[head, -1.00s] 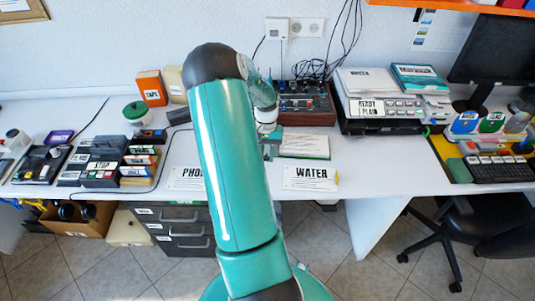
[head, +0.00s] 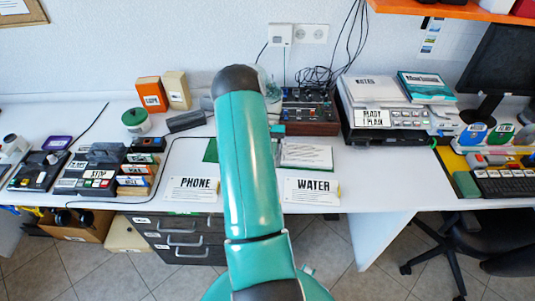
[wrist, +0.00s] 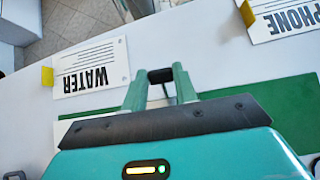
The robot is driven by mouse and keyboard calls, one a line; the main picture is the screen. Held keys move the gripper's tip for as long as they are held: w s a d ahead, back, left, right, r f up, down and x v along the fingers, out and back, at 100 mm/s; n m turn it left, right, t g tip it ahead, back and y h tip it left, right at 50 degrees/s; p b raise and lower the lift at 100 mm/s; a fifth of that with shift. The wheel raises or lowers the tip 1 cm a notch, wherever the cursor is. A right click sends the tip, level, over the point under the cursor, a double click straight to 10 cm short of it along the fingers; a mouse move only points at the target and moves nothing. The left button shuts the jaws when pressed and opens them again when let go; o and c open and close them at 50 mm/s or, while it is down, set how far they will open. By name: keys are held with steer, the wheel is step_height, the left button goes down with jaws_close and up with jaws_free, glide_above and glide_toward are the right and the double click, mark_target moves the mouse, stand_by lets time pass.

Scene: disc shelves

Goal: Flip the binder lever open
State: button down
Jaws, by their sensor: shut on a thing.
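The open binder lies on the white desk, with its green cover (head: 211,150) left of my arm and its white page (head: 307,155) to the right in the head view. The green cover also shows at the right of the wrist view (wrist: 292,108). My gripper (wrist: 160,78) has its green fingers on either side of a small black piece (wrist: 160,75), which looks like the lever's grip. The fingers are shut on it. My wrist hides the rest of the lever and the binder's middle. In the head view my arm covers most of the gripper.
A PHONE card (head: 194,189) and a WATER card (head: 312,191) lie along the desk's front edge. A dark control box (head: 308,112) stands behind the binder, a printer (head: 388,120) to the right.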

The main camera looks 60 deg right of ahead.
stand_by(0.3)
steer(key=c, duration=1.1)
jaws_free()
steer(key=shift+r, duration=0.1)
steer(key=v, duration=1.2)
